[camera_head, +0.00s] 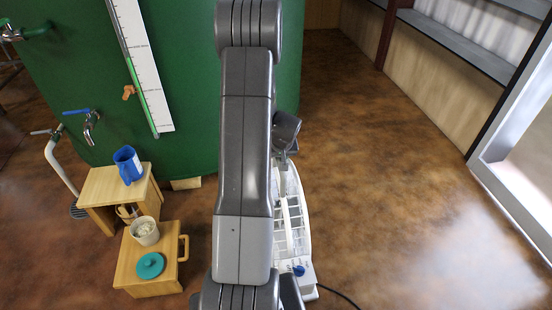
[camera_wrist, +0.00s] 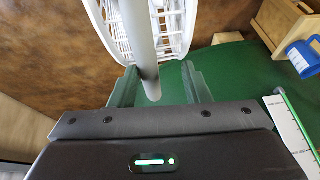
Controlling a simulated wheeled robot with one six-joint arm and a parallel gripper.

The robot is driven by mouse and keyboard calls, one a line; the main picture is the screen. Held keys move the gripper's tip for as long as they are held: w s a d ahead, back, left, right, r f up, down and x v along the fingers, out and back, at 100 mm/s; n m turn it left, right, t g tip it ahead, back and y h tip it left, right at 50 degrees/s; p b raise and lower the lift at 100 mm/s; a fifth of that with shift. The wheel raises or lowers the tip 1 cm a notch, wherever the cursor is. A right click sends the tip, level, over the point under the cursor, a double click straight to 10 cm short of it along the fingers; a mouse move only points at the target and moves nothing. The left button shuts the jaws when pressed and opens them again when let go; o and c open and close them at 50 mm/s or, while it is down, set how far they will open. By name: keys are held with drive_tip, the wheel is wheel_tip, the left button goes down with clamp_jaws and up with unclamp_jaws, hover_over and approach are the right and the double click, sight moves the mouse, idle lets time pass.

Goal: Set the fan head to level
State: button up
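The white fan (camera_head: 304,226), with a slatted cage and a blue knob (camera_head: 299,270), shows right of my arm in the head view, partly hidden by it. In the wrist view its white cage (camera_wrist: 180,25) is at the top, with a grey bar (camera_wrist: 145,50) running down from it. My gripper (camera_wrist: 158,68) is open, its two fingers apart. The bar's end lies in the gap, nearer the left finger; I cannot tell whether they touch. In the head view my gripper (camera_head: 285,132) is at the fan's far end. The head's exact tilt is unclear.
A large green tank (camera_head: 200,90) stands behind. Wooden stands at left hold a blue jug (camera_head: 128,165), a pale cup (camera_head: 145,231) and a teal lid (camera_head: 150,265). A black cord (camera_head: 338,293) leaves the fan's near end. The brown floor at right is clear.

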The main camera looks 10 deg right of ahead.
drive_tip(key=v, duration=1.3)
drive_tip(key=shift+r, duration=0.15)
drive_tip(key=x, duration=1.3)
drive_tip(key=shift+w+f, duration=0.1)
drive_tip(key=shift+f, duration=0.3)
drive_tip(key=shift+d+r, duration=0.1)
drive_tip(key=v, duration=1.3)
drive_tip(key=x, duration=1.3)
drive_tip(key=shift+d, duration=1)
